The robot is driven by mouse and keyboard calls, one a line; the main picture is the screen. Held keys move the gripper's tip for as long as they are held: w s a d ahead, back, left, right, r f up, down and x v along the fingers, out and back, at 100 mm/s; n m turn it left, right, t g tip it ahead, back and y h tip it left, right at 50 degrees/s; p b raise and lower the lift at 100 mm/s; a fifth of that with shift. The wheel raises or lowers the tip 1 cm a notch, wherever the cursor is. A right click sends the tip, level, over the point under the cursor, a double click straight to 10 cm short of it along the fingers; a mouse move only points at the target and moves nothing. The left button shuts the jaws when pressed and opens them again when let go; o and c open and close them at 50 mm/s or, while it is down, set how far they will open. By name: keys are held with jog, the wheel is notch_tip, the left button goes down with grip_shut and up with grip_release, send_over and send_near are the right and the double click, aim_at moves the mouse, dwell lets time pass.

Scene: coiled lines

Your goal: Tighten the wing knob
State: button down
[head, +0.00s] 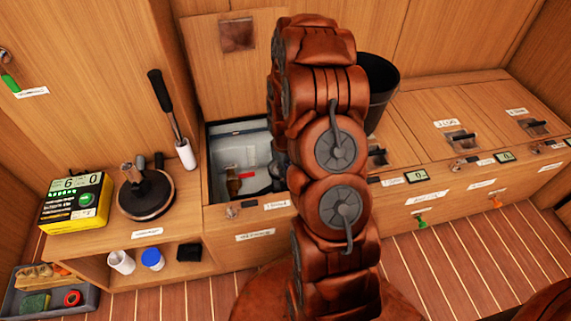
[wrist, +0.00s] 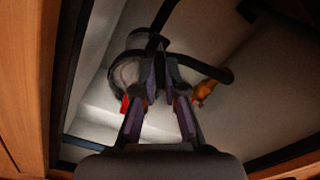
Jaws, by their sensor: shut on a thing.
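My gripper (wrist: 160,72) reaches down into the open locker (head: 209,165), and its fingertips are closed on a small dark part, which looks like the wing knob. The fingers hide most of the knob, so its angle and tightness cannot be told. Under the fingertips in the wrist view is a round, clear-looking body (wrist: 127,74) with a dark rim. In the head view my arm hides the gripper and the knob.
A black hose (wrist: 216,73) curves beside the fingers. A brass-coloured fitting (head: 234,187) and a red piece (head: 247,175) sit inside the locker. The locker walls are close around my gripper. A black bucket (head: 379,85) stands right of my arm.

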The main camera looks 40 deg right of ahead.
jog(key=m+p, duration=0.1)
jog(key=m, duration=0.1)
jog(key=m+p, duration=0.2)
jog(key=m, duration=0.1)
jog(key=shift+s+a+r+m, duration=0.1)
jog(key=shift+a+m, duration=0.05)
jog(key=shift+m, duration=0.15)
jog(key=shift+m+p, duration=1.35)
jog(key=shift+m, duration=0.75)
jog(key=c, duration=1.2)
grip_release()
jog(key=shift+c, duration=0.2)
notch_tip(320, 180, up, 12)
